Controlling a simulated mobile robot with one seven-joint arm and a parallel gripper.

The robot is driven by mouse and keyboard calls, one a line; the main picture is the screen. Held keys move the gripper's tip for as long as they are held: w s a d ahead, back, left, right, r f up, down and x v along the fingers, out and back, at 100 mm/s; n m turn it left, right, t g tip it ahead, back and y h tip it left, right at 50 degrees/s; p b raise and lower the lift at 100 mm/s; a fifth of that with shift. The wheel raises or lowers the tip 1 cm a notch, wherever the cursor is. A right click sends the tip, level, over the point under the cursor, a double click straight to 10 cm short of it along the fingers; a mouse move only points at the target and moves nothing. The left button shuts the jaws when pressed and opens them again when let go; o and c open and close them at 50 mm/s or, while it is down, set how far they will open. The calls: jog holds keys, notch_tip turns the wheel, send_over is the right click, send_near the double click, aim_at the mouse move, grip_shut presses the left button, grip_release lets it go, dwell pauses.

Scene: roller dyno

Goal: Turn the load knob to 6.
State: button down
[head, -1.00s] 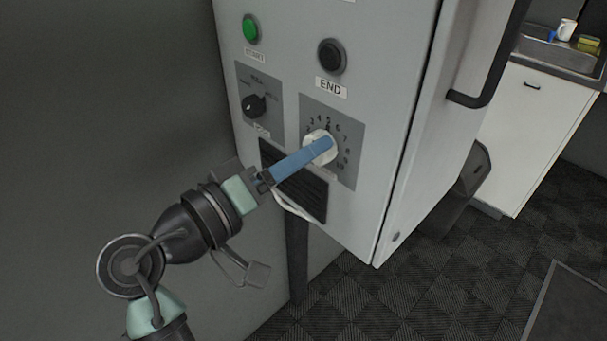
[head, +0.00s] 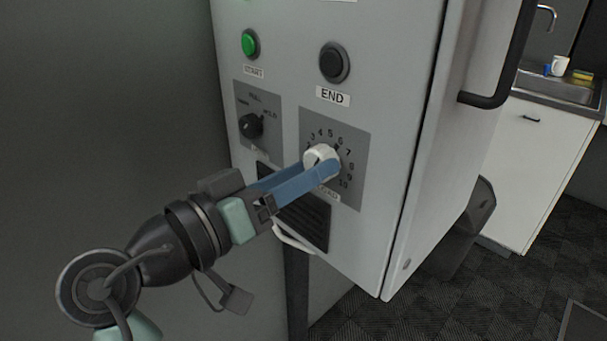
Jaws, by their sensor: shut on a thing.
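The load knob (head: 318,154) is a pale round knob on a grey dial plate with printed numbers, on the front of the light grey cabinet. My gripper (head: 322,167) is shut on the knob with its blue fingers, coming from the lower left. The nearer finger covers the knob's lower right side. The numbers 3 to 6 show above the knob, and 7, 8 and 10 run down its right. A small dark mark shows by the knob's upper right edge, near the 6. I cannot tell the pointer's exact setting.
A black mode knob (head: 251,125) sits left of the dial. The green START button (head: 250,43) and black END button (head: 334,62) are above. A dark vent (head: 304,222) lies below. A black door handle (head: 489,98) sticks out at the right.

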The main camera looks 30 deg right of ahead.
jog(key=shift+c, duration=1.3)
grip_release()
jog(key=v, duration=1.3)
